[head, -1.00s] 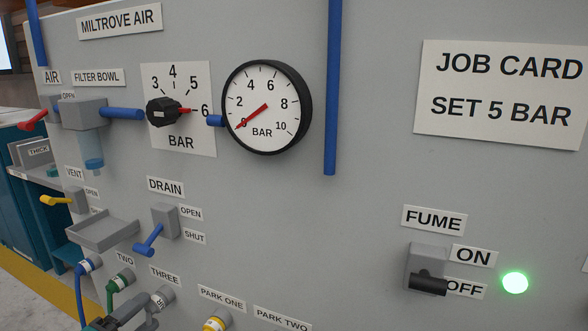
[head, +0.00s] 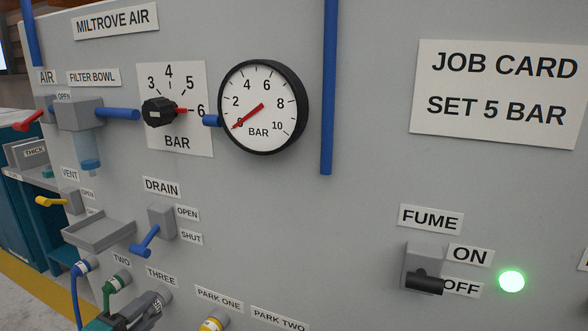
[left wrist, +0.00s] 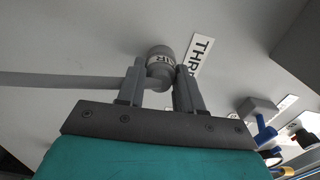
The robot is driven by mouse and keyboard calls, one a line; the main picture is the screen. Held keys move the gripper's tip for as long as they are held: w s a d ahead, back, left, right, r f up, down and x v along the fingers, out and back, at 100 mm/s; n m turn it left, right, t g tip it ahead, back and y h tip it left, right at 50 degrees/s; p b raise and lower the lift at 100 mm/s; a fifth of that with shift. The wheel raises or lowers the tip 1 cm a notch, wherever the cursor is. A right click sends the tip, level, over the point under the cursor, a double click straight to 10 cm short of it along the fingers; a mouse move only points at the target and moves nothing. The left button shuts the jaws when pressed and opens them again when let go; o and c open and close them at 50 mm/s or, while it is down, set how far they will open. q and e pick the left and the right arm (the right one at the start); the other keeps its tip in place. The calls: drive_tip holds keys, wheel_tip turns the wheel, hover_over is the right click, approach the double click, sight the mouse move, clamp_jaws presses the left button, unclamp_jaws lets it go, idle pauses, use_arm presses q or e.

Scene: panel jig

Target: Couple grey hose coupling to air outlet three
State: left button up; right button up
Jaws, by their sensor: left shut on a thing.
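In the head view my left gripper (head: 143,308) is at the bottom edge, below the THREE label (head: 161,276), and covers most of the coupling. My right gripper is not in view.
A blue coupling (head: 83,267) and a green coupling (head: 118,281) sit just left of the gripper. A yellow one (head: 214,322) is under PARK ONE. The drain lever (head: 147,240) and a grey tray (head: 98,231) stick out above. The gauge (head: 262,106) needle is at 0.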

use_arm(q)
clamp_jaws()
drive_tip(key=shift+w+r, duration=0.1)
idle(0.5)
drive_tip(key=m+b, duration=0.1)
drive_tip(key=m, duration=0.2)
drive_tip(key=shift+m+b, duration=0.7)
drive_tip(key=shift+m, duration=0.8)
drive_tip(key=shift+w, duration=0.1)
